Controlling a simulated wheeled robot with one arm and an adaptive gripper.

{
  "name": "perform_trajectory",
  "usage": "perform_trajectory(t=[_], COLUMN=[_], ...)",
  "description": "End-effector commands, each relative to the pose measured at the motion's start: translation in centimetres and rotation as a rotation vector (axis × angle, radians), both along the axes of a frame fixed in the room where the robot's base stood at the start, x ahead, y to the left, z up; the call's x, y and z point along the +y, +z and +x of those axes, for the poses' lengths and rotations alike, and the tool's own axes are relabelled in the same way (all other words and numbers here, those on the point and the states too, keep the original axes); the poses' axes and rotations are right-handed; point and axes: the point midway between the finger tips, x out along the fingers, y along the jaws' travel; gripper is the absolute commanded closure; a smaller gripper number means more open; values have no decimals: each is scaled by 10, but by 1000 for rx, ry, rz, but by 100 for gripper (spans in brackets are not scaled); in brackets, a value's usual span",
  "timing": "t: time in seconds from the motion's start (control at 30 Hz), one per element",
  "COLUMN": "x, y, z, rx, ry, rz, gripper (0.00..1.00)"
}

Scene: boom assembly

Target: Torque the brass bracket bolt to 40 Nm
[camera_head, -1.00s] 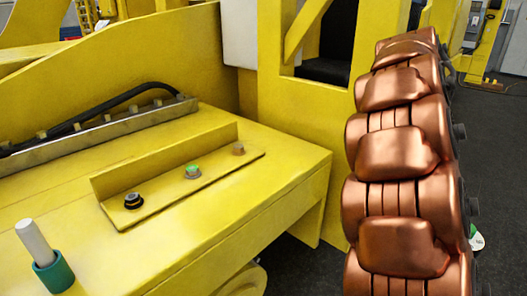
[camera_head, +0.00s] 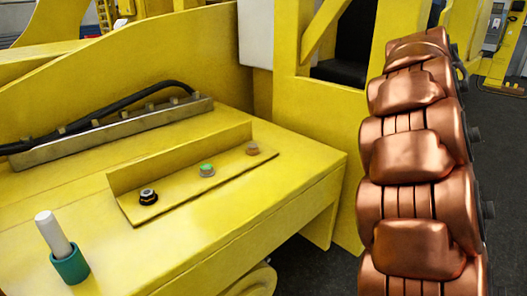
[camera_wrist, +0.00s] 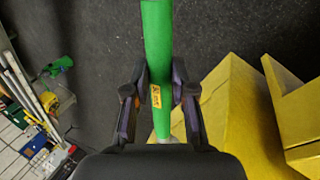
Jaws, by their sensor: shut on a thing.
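My gripper (camera_wrist: 160,96) is shut on a green-handled tool (camera_wrist: 157,35) with a yellow label, in the wrist view; a grey part of it shows lower, between the fingers. The tool's far end runs out of the frame. In the head view a yellow angle bracket (camera_head: 181,155) lies on a yellow boom structure (camera_head: 285,190). It carries three bolts in a row: a black one (camera_head: 148,196) nearest, a green-topped one (camera_head: 206,169) in the middle, and a brass-brown one (camera_head: 252,149) at the far end. Nothing touches the bolts. My gripper is outside the head view.
A teal cup (camera_head: 70,268) with a pale rod (camera_head: 52,232) stands on the near left of the structure. A black hose (camera_head: 105,116) runs along a metal rail (camera_head: 118,133) behind the bracket. In the wrist view, dark floor lies below, with yellow structure (camera_wrist: 225,105) at right.

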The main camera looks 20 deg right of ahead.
Motion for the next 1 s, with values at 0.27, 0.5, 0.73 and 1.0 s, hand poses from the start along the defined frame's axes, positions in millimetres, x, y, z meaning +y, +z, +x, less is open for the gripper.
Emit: perform_trajectory(t=[0.27, 0.5, 0.73, 1.0], x=[8, 14, 16, 16], y=[0, 0, 0, 0], z=[6, 11, 12, 12], rx=[1, 3, 1, 2], ry=[-50, -92, -103, -102], rz=[-1, 2, 1, 0], gripper=[100, 100, 100, 100])
